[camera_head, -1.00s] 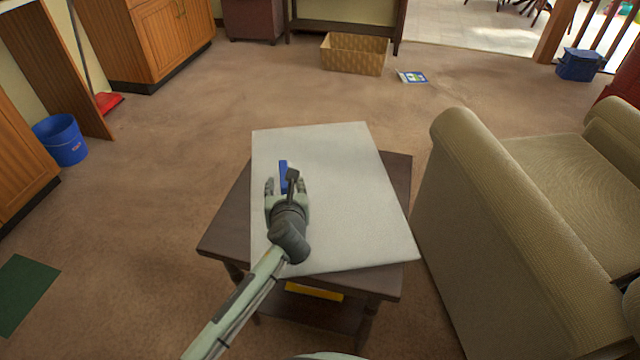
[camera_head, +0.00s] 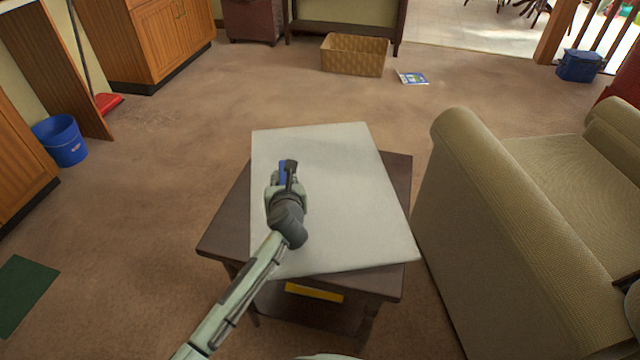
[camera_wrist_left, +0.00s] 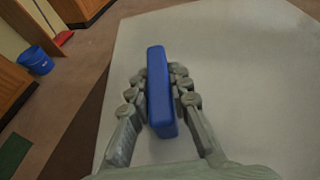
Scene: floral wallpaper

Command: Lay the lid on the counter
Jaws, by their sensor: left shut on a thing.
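The blue lid (camera_head: 283,166) shows as a narrow blue block, standing on edge, over the left part of the pale grey counter slab (camera_head: 345,200). My left gripper (camera_head: 283,178) is shut on it. In the left wrist view, the lid (camera_wrist_left: 160,100) sits between the two fingers of the gripper (camera_wrist_left: 161,78), with pads touching both sides. The slab's pale top (camera_wrist_left: 245,80) lies behind it. I cannot tell whether the lid's lower edge touches the slab. My right gripper is not in view.
The slab rests askew on a dark wooden table (camera_head: 402,175), with a yellow item (camera_head: 314,292) below. A beige armchair (camera_head: 480,230) stands close on the right. A wicker basket (camera_head: 354,55) and a blue bucket (camera_head: 62,140) are on the floor. Most of the slab is clear.

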